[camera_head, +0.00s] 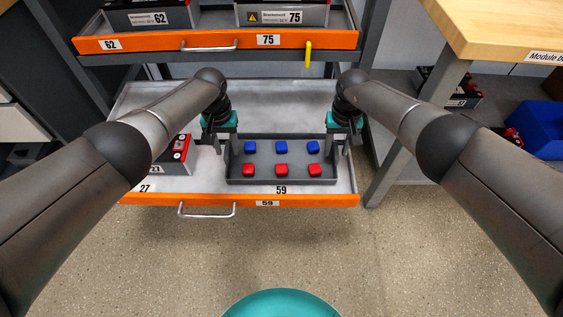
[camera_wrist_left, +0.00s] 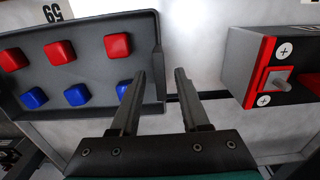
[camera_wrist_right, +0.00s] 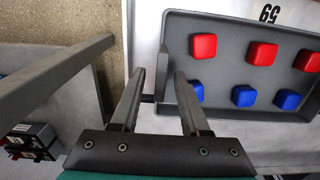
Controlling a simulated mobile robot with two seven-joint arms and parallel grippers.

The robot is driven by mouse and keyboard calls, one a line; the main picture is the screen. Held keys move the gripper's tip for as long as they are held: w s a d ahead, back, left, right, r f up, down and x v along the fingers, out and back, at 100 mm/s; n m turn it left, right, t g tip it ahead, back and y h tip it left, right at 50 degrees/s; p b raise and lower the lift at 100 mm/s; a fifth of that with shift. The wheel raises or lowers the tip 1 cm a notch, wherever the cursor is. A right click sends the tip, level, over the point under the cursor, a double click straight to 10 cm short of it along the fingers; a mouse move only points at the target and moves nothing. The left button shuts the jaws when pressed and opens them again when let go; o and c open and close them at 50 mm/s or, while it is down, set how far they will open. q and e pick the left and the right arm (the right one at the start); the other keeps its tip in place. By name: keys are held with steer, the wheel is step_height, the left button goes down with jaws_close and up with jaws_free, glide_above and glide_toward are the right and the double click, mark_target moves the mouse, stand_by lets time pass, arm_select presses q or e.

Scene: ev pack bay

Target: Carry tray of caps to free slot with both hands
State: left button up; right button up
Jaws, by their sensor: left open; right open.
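The dark grey tray (camera_head: 283,181) sits in the lower drawer (camera_head: 345,178) by the 59 label. It holds three blue caps (camera_head: 281,147) in the back row and three red caps (camera_head: 281,170) in front. My left gripper (camera_head: 220,147) is open at the tray's left end; in the left wrist view its fingers (camera_wrist_left: 161,76) lie either side of the end wall. My right gripper (camera_head: 340,145) is open at the right end, its fingers (camera_wrist_right: 160,76) likewise either side of that wall. I cannot tell whether the fingers touch the walls.
A battery module (camera_head: 176,157) stands left of the tray by label 27, close to my left gripper. The upper drawer (camera_head: 220,40) with modules at 62 and 75 is above and behind. A workbench (camera_head: 500,30) and a blue bin (camera_head: 540,125) are at right.

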steer(key=shift+r, duration=0.1)
arm_select(q)
step_height(320, 180, up, 12)
steer(key=shift+f, duration=0.2)
arm_select(e)
step_height(320, 180, up, 12)
stand_by(0.9)
arm_select(q)
steer(key=shift+a, duration=0.1)
stand_by(0.3)
